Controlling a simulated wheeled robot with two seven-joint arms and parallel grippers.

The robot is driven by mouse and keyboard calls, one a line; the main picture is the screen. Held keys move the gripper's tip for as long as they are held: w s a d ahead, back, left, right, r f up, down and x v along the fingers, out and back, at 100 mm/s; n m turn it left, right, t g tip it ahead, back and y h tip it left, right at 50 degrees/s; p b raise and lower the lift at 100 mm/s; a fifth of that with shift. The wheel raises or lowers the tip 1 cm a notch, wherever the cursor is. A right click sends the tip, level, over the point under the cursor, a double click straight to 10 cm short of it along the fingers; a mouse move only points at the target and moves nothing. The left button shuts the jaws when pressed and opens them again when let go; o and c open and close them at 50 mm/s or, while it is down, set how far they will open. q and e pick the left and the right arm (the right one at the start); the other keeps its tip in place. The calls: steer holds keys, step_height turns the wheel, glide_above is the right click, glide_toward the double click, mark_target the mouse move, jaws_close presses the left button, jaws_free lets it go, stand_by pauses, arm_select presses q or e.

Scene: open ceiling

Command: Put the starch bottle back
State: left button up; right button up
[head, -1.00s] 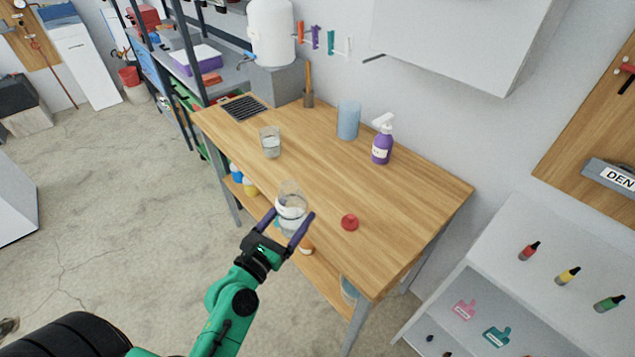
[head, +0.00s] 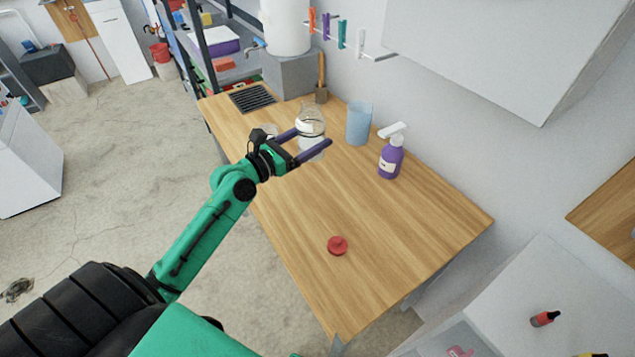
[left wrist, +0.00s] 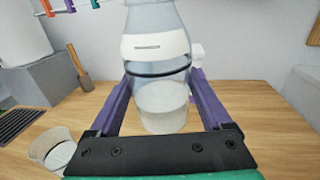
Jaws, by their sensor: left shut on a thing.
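My left gripper (head: 306,143) is shut on a clear bottle with a pale label, the starch bottle (head: 312,122). The bottle is upright over the wooden table. In the left wrist view the bottle (left wrist: 158,65) stands between the purple fingers (left wrist: 160,105) and has whitish contents low down. I cannot tell whether its base touches the table. A red lid (head: 338,245) lies on the table nearer to me, apart from the bottle. My right gripper is not in view.
A purple spray bottle (head: 391,158) and a blue cup (head: 359,124) stand right of the held bottle. A glass jar (left wrist: 55,150) is left of it, mostly hidden by my gripper in the head view. The table's (head: 400,240) near right part is clear.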

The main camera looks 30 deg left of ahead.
arm_select(q)
step_height(320, 180, down, 11)
steer(key=b, duration=0.5)
steer(key=shift+s+r+b, duration=0.1)
steer(key=shift+s+b, duration=0.05)
steer(key=shift+b, duration=0.15)
step_height(320, 180, down, 4)
steer(key=b, duration=0.3)
steer(key=shift+s, duration=0.15)
steer(key=shift+r, duration=0.1)
steer(key=o, duration=1.5)
steer(key=shift+o, duration=0.2)
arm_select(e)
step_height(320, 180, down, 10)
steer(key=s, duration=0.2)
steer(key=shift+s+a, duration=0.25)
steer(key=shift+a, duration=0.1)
